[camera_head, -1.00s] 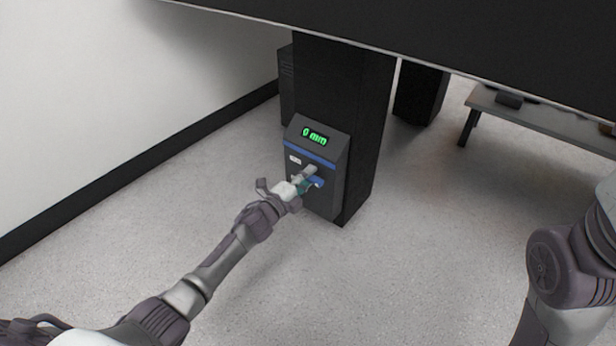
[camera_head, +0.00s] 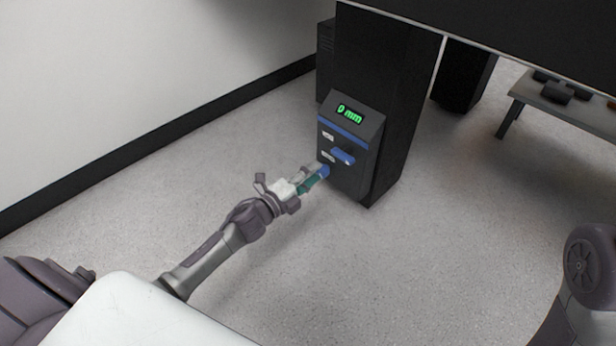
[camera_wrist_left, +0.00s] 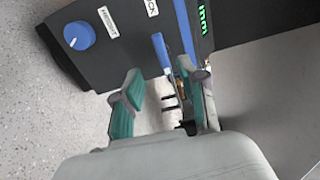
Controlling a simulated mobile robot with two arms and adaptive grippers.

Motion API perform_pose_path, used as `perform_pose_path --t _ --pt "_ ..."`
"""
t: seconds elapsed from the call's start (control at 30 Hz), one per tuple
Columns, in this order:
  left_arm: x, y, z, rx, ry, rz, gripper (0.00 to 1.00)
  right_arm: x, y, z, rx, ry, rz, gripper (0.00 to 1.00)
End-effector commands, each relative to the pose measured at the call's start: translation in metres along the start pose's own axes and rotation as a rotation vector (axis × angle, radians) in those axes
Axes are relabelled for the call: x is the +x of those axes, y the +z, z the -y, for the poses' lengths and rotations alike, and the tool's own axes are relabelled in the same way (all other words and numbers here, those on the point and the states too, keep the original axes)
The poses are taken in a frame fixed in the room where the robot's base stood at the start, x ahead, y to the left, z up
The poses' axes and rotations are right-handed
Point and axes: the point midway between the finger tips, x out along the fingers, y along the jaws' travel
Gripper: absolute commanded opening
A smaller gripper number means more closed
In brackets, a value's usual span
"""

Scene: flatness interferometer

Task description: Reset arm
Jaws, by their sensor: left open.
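My left gripper (camera_head: 312,178) is open and empty in front of the control box (camera_head: 352,182). In the left wrist view its two teal-padded fingers (camera_wrist_left: 163,100) stand apart, with the box beyond them. The green display (camera_head: 350,114) reads 0 mm. My right gripper is out of view.
A black column (camera_head: 385,75) stands behind the box under a large dark slab (camera_head: 520,30). A grey bench (camera_head: 565,117) with dark items is at the right. The white wall (camera_head: 130,90) is at the left. The floor (camera_head: 440,240) in front is clear.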

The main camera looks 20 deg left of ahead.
Motion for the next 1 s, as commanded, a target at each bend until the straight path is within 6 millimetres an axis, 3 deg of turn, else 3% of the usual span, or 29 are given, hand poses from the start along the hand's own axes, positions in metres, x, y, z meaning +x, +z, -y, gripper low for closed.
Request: perform_pose_path --t 0.2,0.73,0.87,0.97,1.0 --pt "-0.015 0.000 0.000 0.001 0.000 0.000 0.42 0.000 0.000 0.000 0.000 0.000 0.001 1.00" --pt "-0.015 -0.005 0.006 -0.013 -0.010 -0.009 0.42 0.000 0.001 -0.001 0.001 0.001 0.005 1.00" --pt "-0.017 -0.036 0.042 -0.116 -0.082 -0.072 0.42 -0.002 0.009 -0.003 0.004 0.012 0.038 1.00" --pt "-0.024 -0.077 0.095 -0.266 -0.185 -0.164 0.42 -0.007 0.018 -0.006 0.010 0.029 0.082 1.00" --pt "-0.030 -0.094 0.121 -0.337 -0.235 -0.208 0.42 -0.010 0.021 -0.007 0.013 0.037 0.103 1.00"
